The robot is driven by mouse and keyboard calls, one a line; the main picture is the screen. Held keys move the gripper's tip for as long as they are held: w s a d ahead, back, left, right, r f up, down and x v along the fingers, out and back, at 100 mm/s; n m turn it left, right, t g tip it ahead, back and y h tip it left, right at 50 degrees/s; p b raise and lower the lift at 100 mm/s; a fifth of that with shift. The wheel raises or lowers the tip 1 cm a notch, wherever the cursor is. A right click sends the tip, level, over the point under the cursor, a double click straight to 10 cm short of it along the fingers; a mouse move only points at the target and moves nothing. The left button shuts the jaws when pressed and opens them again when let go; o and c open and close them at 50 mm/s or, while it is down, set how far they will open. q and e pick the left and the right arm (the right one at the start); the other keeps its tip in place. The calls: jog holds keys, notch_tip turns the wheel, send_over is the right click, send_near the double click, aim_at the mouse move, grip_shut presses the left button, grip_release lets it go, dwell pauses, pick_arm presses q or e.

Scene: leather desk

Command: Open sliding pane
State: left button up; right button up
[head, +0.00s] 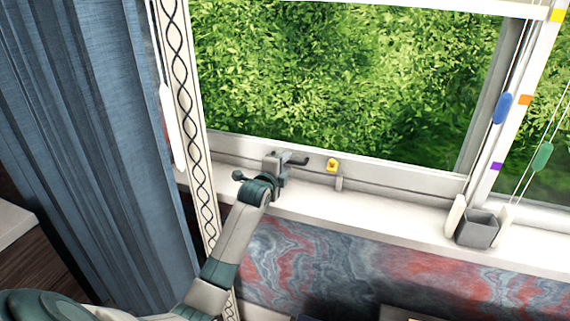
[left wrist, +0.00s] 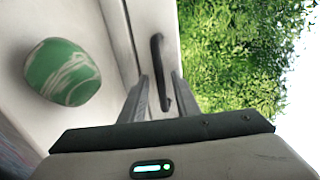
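The window pane (head: 340,90) has a white frame and shows green foliage behind it. In the left wrist view a dark curved handle (left wrist: 158,62) is fixed to the white frame (left wrist: 122,40). My left gripper (head: 290,160) is at the lower left of the pane, by the bottom rail. In the left wrist view the gripper (left wrist: 160,90) has its two fingers apart, with the lower end of the handle between or just ahead of them. I cannot tell whether either finger touches the handle. My right gripper is not in view.
A green marbled object (left wrist: 63,72) lies on the sill, left of the fingers. A small yellow piece (head: 332,165) is on the bottom rail. A blue curtain (head: 90,130) hangs at the left. A grey pot (head: 478,228) and hanging cords with a blue toggle (head: 503,108) are at the right.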

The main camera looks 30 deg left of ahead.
aim_at(355, 170)
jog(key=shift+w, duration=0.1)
pick_arm(q)
grip_shut()
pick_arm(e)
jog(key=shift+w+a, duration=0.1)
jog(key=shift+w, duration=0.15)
pick_arm(q)
jog(key=shift+d, duration=0.1)
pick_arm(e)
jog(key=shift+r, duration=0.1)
